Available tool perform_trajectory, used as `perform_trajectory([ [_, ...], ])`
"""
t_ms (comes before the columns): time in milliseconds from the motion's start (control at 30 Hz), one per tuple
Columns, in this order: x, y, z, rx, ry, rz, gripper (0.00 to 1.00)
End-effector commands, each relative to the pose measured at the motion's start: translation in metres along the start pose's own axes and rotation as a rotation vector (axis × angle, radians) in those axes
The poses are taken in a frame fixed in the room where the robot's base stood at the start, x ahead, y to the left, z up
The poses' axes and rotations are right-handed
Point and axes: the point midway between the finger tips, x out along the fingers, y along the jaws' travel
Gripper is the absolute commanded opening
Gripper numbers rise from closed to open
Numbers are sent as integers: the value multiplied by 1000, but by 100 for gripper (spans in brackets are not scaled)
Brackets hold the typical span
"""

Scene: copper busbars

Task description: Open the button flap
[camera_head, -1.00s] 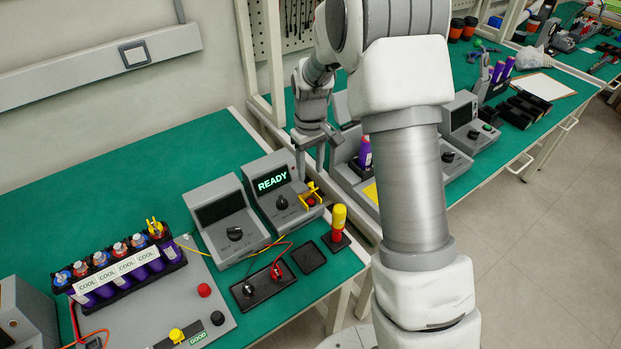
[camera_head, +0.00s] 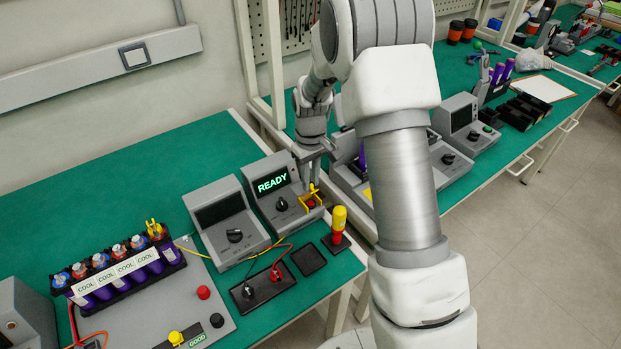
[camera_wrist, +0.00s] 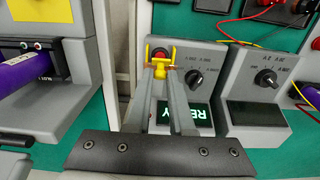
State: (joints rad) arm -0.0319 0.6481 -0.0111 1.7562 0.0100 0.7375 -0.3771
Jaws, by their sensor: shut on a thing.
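The button flap (camera_head: 314,190) is a yellow frame-like guard on the front of the grey unit (camera_head: 277,205), whose screen reads READY. The flap also shows in the wrist view (camera_wrist: 161,68), with a red button (camera_wrist: 160,54) seen through it. The red button (camera_head: 311,203) also shows below the flap in the head view. My gripper (camera_head: 314,178) reaches down to the flap from above. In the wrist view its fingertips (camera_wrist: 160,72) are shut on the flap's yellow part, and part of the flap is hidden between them.
A second grey unit (camera_head: 227,223) with a dial stands close on the left. A yellow-and-red lever (camera_head: 337,228) stands upright in front of the flap. A grey tester with a purple cell (camera_wrist: 38,72) lies at the left of the wrist view.

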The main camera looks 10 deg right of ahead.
Motion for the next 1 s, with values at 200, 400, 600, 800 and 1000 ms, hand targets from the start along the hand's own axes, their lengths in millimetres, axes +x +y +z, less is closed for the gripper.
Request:
perform_trajectory([
  [200,-1,0,0,0,-2,0,0],
  [400,-3,0,-4,-2,-39,1,0],
  [600,-6,0,-12,-3,-131,1,0],
  [800,-7,0,-22,-2,-257,1,0],
  [1000,-5,0,-34,-1,-388,1,0],
])
